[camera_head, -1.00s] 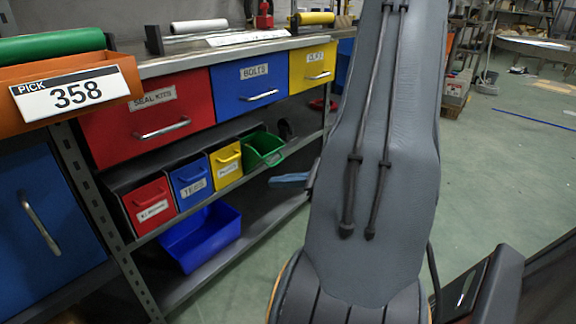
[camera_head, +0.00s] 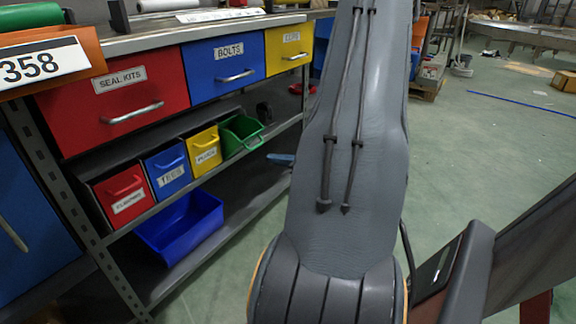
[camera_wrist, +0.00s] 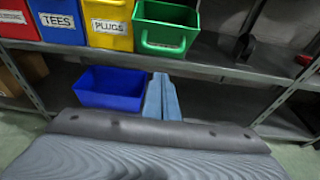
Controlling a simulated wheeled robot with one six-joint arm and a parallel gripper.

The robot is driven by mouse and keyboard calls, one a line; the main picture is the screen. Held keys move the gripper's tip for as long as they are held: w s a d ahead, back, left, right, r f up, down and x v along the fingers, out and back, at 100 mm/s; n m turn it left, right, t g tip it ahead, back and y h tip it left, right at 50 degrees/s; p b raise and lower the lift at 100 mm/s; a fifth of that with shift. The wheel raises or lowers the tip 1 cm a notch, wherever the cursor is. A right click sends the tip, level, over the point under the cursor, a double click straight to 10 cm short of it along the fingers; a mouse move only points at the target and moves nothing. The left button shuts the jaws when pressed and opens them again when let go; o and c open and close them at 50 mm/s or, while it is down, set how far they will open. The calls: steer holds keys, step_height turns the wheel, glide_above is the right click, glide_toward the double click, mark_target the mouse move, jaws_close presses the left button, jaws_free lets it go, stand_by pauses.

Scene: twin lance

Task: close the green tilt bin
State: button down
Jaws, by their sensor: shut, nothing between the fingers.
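The green tilt bin (camera_head: 240,136) is at the right end of the row of small bins under the drawers, tipped forward with its open top showing. It also shows in the wrist view (camera_wrist: 165,27), at top centre, with its handle on the front. My gripper (camera_wrist: 160,77) has pale blue fingers, together and empty. They point toward the shelving, below the green bin in the picture and apart from it. In the head view only a bit of the gripper (camera_head: 281,158) shows, right of and below the green bin, beside my arm.
The yellow PLUGS bin (camera_head: 205,151), blue TEES bin (camera_head: 167,170) and a red bin (camera_head: 124,193) sit shut left of the green one. A blue open tub (camera_head: 182,228) stands on the lower shelf. A shelf post (camera_head: 307,90) stands to the right.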

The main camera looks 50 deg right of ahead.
steer(key=shift+w+a+r+b, duration=0.15)
steer(key=shift+w+r, duration=0.2)
steer(key=shift+w, duration=0.2)
steer(key=shift+w+d+r+b, duration=0.1)
steer(key=shift+w+r, duration=0.25)
steer(key=shift+w, duration=0.2)
steer(key=shift+w+a+r+b, duration=0.15)
steer(key=shift+w+r, duration=0.2)
steer(key=shift+w, duration=0.2)
steer(key=shift+d+r, duration=0.15)
